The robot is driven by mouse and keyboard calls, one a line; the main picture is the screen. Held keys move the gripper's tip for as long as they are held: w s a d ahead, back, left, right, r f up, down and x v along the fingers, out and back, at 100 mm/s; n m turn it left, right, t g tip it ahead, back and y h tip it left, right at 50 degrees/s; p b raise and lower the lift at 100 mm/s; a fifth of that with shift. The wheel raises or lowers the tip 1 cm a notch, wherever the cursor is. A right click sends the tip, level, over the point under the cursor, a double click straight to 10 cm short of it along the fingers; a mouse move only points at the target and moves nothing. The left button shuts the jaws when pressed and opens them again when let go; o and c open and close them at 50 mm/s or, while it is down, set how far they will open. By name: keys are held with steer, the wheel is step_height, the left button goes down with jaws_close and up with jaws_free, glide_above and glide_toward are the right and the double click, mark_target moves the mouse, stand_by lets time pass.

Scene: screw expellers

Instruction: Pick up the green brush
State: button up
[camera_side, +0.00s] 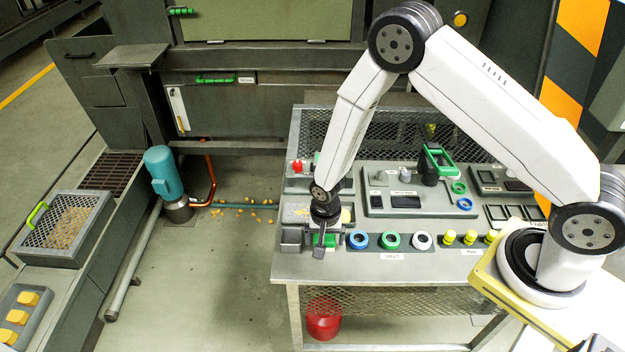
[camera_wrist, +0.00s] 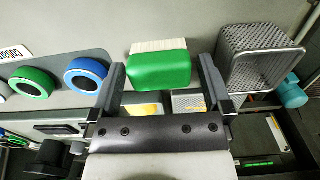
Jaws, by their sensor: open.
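The green brush (camera_wrist: 160,70) has a solid green block back and pale bristles along one side. In the wrist view it lies between the two fingers of my gripper (camera_wrist: 163,85), with a gap on the right side and little room on the left. My gripper is open. In the side view my gripper (camera_side: 323,240) points down at the left front of the workbench, and the green brush (camera_side: 328,240) shows partly behind it. I cannot tell whether a finger touches the brush.
A grey mesh box (camera_wrist: 258,58) stands right of the brush in the wrist view. Blue (camera_side: 358,239), green (camera_side: 391,240) and white (camera_side: 422,239) rings lie right of my gripper on the workbench (camera_side: 350,268). A red knob (camera_side: 298,167) stands behind.

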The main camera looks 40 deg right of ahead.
steer(key=shift+f, duration=0.45)
steer(key=c, duration=1.1)
steer(key=shift+r, duration=0.15)
steer(key=shift+r, duration=0.75)
steer(key=s+r, duration=0.3)
steer(key=s, duration=0.1)
steer(key=s+d+r, duration=0.1)
steer(key=s+r, duration=0.3)
steer(key=s, duration=0.1)
steer(key=s+d+r, duration=0.1)
steer(key=s+r, duration=0.3)
steer(key=s, duration=0.1)
steer(key=shift+d+r, duration=0.1)
steer(key=shift+r, duration=0.05)
steer(key=shift+w, duration=0.1)
